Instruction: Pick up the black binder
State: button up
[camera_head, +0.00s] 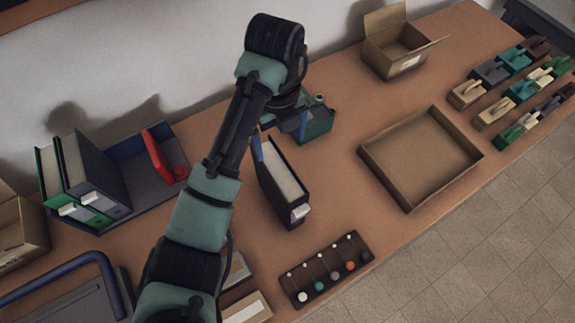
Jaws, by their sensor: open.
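The black binder (270,185) stands upright near the middle of the brown table, its pale page edges facing up and a white label at its near end. My gripper (280,137) is open at the binder's far end. One blue finger shows at the binder's left side and the other to its right. I cannot tell whether either finger touches it. My arm comes in from the bottom and hides part of the table left of the binder.
A tray (158,183) with other binders and a red item is left. An empty shallow box (375,166) and an open carton (383,64) are right. A dark rack (312,268) lies in front.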

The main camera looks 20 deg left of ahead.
aim_at(278, 167)
jog(key=f, duration=0.1)
jog(key=s+f+b, duration=0.1)
jog(key=f+b, duration=0.1)
jog(key=shift+s+d, duration=0.1)
jog(key=shift+s, duration=0.2)
jog(key=f+b, duration=0.1)
jog(key=f, duration=0.2)
jog(key=shift+w+f+b, duration=0.35)
jog(key=shift+b, duration=0.05)
jog(key=shift+s+f, duration=0.25)
notch_tip(278, 167, down, 5)
jog(key=shift+s+r+p, duration=0.1)
jog(key=shift+s+p, duration=0.05)
jog(key=shift+p, duration=0.65)
grip_shut()
